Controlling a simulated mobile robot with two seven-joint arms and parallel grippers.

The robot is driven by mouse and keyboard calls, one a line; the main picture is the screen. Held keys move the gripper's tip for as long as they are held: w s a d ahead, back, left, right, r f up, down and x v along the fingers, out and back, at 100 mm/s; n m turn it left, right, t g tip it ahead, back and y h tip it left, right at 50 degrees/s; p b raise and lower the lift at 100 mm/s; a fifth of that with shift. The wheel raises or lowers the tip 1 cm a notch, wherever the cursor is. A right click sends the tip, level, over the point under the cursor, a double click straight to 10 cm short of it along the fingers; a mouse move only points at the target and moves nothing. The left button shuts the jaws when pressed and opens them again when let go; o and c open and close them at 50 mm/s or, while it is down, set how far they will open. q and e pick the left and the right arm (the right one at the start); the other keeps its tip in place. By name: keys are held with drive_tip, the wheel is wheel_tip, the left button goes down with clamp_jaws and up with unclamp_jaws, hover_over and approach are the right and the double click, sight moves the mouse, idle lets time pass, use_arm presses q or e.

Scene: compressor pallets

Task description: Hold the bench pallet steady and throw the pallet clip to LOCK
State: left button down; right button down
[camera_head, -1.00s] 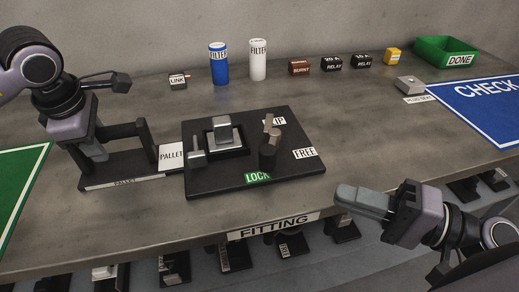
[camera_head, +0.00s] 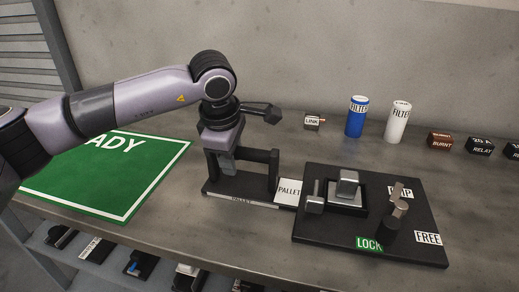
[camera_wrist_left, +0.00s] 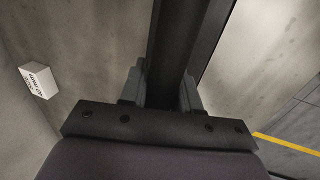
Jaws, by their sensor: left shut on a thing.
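The bench pallet (camera_head: 212,187) is a dark base with a black handle frame and a PALLET strip along its front edge. My left gripper (camera_head: 229,168) reaches down from above and is shut on the handle frame. In the left wrist view its fingers (camera_wrist_left: 161,92) sit on both sides of a dark bar. The pallet clip (camera_head: 393,219) is a dark post with a grey-brown lever on the black board (camera_head: 330,238). The lever leans up and slightly right, near the CLIP label; its exact setting is unclear. The LOCK label (camera_head: 369,243) is green, the FREE label (camera_head: 428,238) white. My right gripper is out of view.
A metal block and small lever (camera_head: 315,198) stand on the board left of the clip. Behind are a link box (camera_head: 313,122), a blue filter (camera_head: 356,118), a white filter (camera_head: 397,124) and small boxes. A green READY mat (camera_head: 105,175) lies at left.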

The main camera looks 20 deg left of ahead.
use_arm(q)
drive_tip(key=shift+s+f, duration=0.15)
drive_tip(key=shift+f, duration=0.2)
drive_tip(key=c, duration=0.7)
unclamp_jaws()
drive_tip(key=shift+c, duration=0.2)
drive_tip(key=shift+r, duration=0.1)
drive_tip(key=shift+r, duration=0.2)
